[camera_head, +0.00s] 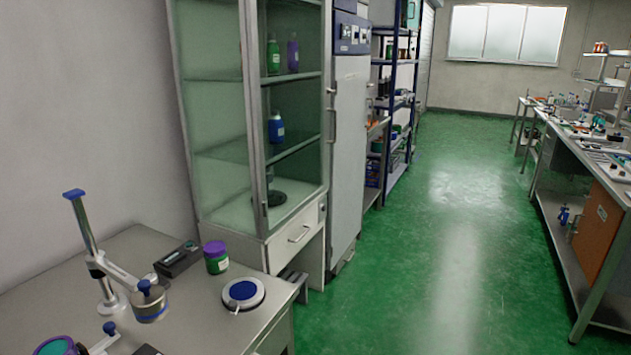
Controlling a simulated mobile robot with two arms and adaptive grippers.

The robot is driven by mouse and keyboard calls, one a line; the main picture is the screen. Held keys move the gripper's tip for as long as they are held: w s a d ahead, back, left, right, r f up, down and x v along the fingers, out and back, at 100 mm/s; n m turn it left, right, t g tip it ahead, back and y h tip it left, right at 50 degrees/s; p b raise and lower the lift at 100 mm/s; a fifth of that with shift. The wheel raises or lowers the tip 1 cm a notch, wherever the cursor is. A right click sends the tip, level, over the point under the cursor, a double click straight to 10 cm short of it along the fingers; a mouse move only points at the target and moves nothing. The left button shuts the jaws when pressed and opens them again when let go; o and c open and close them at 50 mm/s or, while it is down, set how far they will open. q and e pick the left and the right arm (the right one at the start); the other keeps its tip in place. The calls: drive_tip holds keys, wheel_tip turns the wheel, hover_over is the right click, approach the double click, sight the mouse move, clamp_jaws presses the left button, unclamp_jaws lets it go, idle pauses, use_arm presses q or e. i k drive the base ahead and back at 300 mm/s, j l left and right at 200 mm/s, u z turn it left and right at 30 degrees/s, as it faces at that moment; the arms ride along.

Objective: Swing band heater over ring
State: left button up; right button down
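A stand (86,222) with a metal post and a blue cap rises from the steel bench at the lower left. A pale swing arm (122,275) reaches from its post to the right. At the arm's end hangs a short metal cylinder (150,306) with a blue knob above it; it looks like the band heater. A round white piece with a blue centre (243,292) lies on the bench to its right, apart from it. I cannot tell whether this piece is the ring. Neither of my grippers is in view.
A green jar with a purple lid (215,257) and a dark box (178,259) stand behind the cylinder. More items, including a teal-topped container (56,346), are cut off at the bottom left. A glass cabinet (250,120) stands behind the bench. The green floor (450,250) is clear.

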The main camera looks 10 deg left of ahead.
sight(149, 302)
drive_tip(key=u, duration=1.3)
